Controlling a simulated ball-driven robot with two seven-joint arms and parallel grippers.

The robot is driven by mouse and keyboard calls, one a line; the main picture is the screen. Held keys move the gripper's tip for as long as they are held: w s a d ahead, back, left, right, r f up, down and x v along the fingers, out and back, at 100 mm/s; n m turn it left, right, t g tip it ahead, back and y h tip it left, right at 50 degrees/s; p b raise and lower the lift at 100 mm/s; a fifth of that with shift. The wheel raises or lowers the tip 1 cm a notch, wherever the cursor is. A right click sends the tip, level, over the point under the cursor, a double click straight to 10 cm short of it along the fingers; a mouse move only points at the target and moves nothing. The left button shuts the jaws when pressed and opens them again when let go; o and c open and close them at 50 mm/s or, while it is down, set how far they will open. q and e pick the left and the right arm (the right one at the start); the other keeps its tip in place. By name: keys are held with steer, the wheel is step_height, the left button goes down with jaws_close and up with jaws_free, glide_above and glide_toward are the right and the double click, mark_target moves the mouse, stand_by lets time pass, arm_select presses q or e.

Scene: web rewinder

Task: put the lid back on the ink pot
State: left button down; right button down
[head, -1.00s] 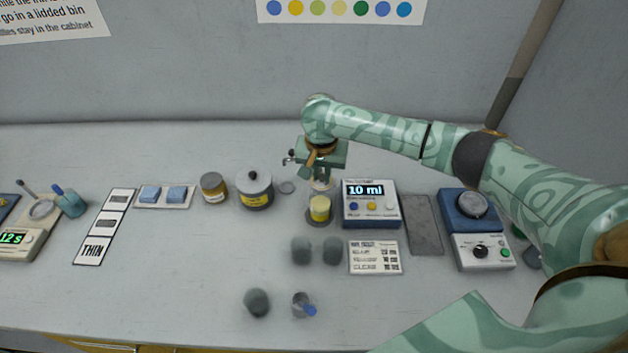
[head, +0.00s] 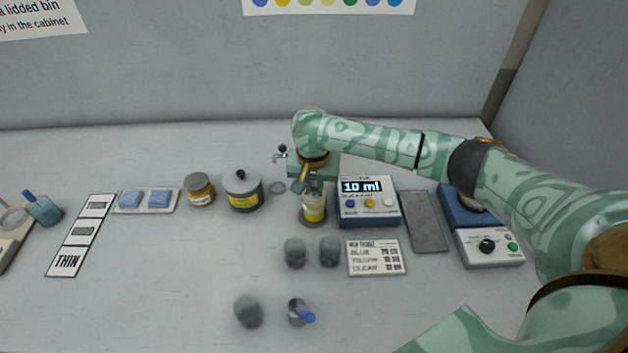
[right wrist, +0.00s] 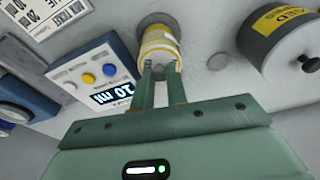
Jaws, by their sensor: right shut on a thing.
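The ink pot (head: 313,212), small with a yellow band, stands on a dark round base left of the blue and white dispenser. It also shows in the right wrist view (right wrist: 158,38), just beyond my fingertips. My right gripper (head: 311,186) points down directly over the pot. It is shut on the pale lid (right wrist: 160,62), which lines up with the pot's top. The fingers partly hide the lid, and I cannot tell whether it is fully seated or a little above the rim. My left gripper is not in view.
The dispenser (head: 368,203) reading 10 ml is close on the right. A lidded grey bin (head: 242,195) and an amber jar (head: 199,190) stand on the left. Grey cups (head: 295,252) stand in front. A flat pale disc (head: 277,188) lies between bin and pot.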

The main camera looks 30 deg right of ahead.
steer(key=p, duration=0.3)
stand_by(2.2)
steer(key=shift+f+p, duration=0.2)
steer(key=shift+p, duration=0.55)
stand_by(0.8)
steer(key=shift+p, duration=0.65)
stand_by(0.5)
steer(key=c, duration=0.8)
jaws_free()
steer(key=shift+c, duration=0.2)
step_height(320, 180, up, 7)
steer(key=p, duration=0.9)
